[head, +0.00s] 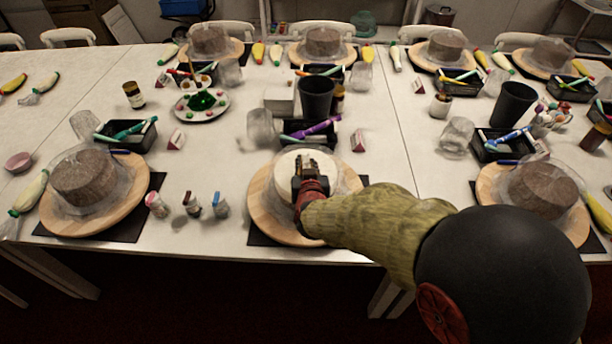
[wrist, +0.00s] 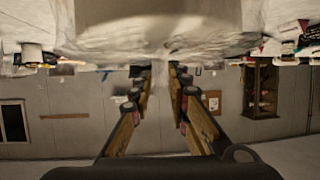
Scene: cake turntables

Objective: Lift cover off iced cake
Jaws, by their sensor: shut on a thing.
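The white iced cake (head: 292,163) stands on the middle wooden turntable (head: 262,212) at the near table edge. It is partly hidden by my gripper. My gripper (head: 309,168) is over the cake's near side in the head view. In the wrist view, the two fingers (wrist: 160,70) reach toward a pale, wrinkled, see-through cover (wrist: 160,48), which spans the top of the picture. The fingers are shut on a thin fold of this cover, with a narrow pale gap between the tips. Whether the cover is clear of the cake cannot be told.
Brown cakes under clear wraps stand left (head: 85,178) and right (head: 543,190). A black cup (head: 316,98) and a black tray with a purple pen (head: 318,131) are behind the cake. Small jars (head: 192,203) stand left of the turntable.

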